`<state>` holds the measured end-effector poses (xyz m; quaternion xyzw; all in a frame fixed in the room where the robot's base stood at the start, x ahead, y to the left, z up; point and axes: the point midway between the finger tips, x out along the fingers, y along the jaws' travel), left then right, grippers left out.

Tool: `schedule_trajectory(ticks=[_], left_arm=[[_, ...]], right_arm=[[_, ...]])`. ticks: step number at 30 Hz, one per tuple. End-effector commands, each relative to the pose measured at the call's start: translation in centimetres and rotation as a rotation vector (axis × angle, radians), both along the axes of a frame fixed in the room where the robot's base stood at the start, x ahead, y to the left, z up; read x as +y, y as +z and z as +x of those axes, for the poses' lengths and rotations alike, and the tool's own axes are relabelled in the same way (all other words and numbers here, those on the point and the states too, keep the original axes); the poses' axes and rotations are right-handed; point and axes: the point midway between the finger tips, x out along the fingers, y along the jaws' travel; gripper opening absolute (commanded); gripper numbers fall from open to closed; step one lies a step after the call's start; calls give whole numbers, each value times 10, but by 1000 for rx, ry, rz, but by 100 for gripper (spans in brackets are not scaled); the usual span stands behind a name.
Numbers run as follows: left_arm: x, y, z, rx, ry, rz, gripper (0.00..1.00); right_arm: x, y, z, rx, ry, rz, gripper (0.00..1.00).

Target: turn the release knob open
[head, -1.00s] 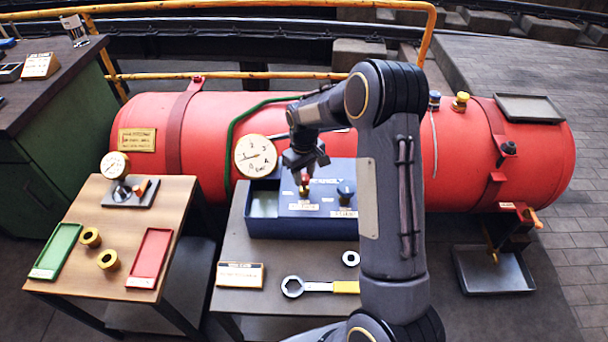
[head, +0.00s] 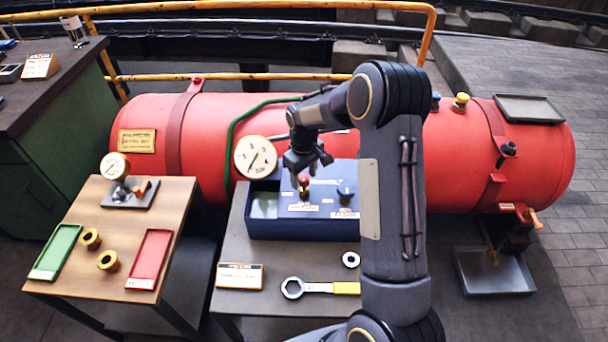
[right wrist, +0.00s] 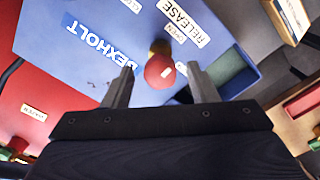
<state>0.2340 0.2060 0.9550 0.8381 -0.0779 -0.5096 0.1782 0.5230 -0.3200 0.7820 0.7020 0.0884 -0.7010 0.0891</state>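The release knob is a red ball-shaped cap on a brass stem, on top of the blue box (head: 262,228). The knob (head: 304,181) shows in the head view just below my right gripper (head: 308,164). In the right wrist view the knob (right wrist: 160,70) lies between the two spread fingertips of the gripper (right wrist: 160,72), with space on both sides. The fingers look open and apart from it. A label reading RELEASE (right wrist: 186,22) and a smaller OPEN label (right wrist: 174,34) are beside the knob. My left gripper is not in view.
A large round gauge (head: 255,156) is behind the box, before the red tank (head: 480,160). A yellow-handled wrench (head: 318,288) and a metal ring (head: 351,259) lie in front.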

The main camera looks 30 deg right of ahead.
Motion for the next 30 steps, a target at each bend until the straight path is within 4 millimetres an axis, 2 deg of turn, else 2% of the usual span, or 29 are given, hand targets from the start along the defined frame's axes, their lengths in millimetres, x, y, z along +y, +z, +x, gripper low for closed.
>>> schedule_trajectory(ticks=[8, 11, 21, 25, 30], left_arm=[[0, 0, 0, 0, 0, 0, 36], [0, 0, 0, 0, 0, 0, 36], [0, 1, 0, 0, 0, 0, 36], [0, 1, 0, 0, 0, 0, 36], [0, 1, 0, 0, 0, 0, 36]], right_arm=[[0, 1, 0, 0, -1, 1, 52], [0, 11, 0, -1, 0, 0, 52], [0, 66, 1, -2, 0, 0, 52], [0, 76, 0, 0, 0, 0, 52], [0, 78, 0, 0, 0, 1, 52]])
